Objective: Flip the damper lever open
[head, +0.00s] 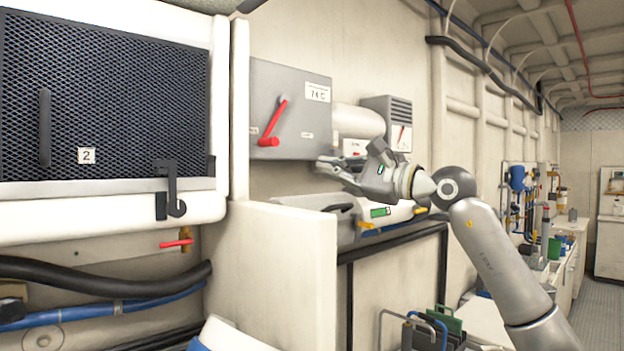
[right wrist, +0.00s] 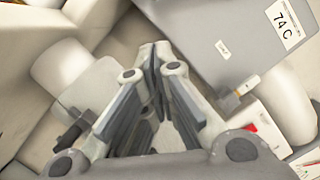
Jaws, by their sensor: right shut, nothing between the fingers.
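A red lever (head: 274,122) is on the front of a grey box (head: 262,85) labelled 74 C, left of centre in the head view. It slants from an upper pivot down to a red grip at the lower left. A smaller red lever or pointer (head: 401,135) shows on a vented grey unit (head: 388,108) to the right. Neither carries a readable damper label. My right gripper (head: 322,166) is shut and empty, below and right of the red lever and apart from it. In the right wrist view the grey box (right wrist: 225,50) lies beyond the closed fingertips (right wrist: 155,60); the red lever is not visible there.
A mesh-fronted panel (head: 100,90) marked 2 fills the left, with a dark latch (head: 170,190). A small red-handled valve (head: 176,243) sits below it.

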